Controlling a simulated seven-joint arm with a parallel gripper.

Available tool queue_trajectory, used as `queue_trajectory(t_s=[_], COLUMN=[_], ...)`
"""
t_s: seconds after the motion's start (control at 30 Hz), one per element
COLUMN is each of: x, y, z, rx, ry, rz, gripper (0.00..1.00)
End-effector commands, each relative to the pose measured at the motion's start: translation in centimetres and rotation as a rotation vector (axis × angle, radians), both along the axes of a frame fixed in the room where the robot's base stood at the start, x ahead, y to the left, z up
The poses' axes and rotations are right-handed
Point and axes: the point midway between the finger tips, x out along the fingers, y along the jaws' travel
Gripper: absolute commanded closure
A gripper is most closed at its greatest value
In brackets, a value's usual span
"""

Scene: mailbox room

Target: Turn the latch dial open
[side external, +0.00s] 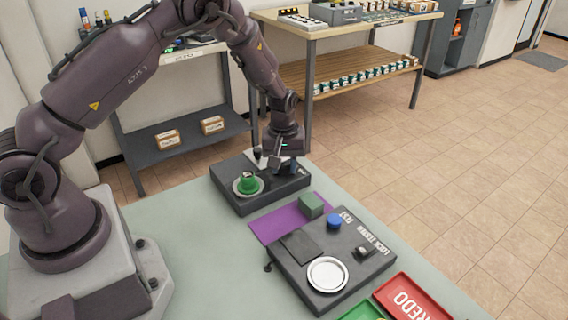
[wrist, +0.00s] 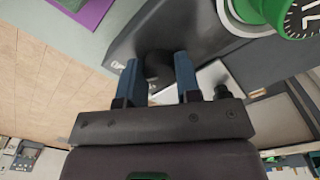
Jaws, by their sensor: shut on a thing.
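A black box (side external: 225,198) lies on the table with a green round dial (side external: 248,185) on a pale ring. The green dial, with white marks, also shows at the top right of the wrist view (wrist: 300,18). My gripper (side external: 284,168) points down over the box's far right end. In the wrist view its two blue fingers are on either side of a dark knob (wrist: 158,70), apparently the latch dial, and are shut on it. The knob is partly hidden by the fingers, and I cannot tell its turn angle.
A purple mat (side external: 265,230) with a green block (side external: 311,205) lies beside the box. A second dark board (side external: 310,295) carries a blue button (side external: 334,221), a white ring (side external: 328,274) and a small knob (side external: 363,252). A red tray (side external: 425,305) is at the front right.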

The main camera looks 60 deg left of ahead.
Motion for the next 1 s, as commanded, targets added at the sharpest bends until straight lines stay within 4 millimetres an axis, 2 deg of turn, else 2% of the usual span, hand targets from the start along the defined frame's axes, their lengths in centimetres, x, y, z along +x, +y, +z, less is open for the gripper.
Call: queue_trajectory(t_s=[0.4,0.93,0.97,1.0], x=[0.03,0.04,0.05,0.05], y=[0.04,0.06,0.05,0.05], z=[0.11,0.11,0.11,0.10], rx=[0.000,0.001,0.001,0.001], ry=[-0.001,-0.001,-0.001,-0.001], rz=[-0.176,-0.199,-0.199,-0.199], gripper=[0.92,0.92,0.64,0.55])
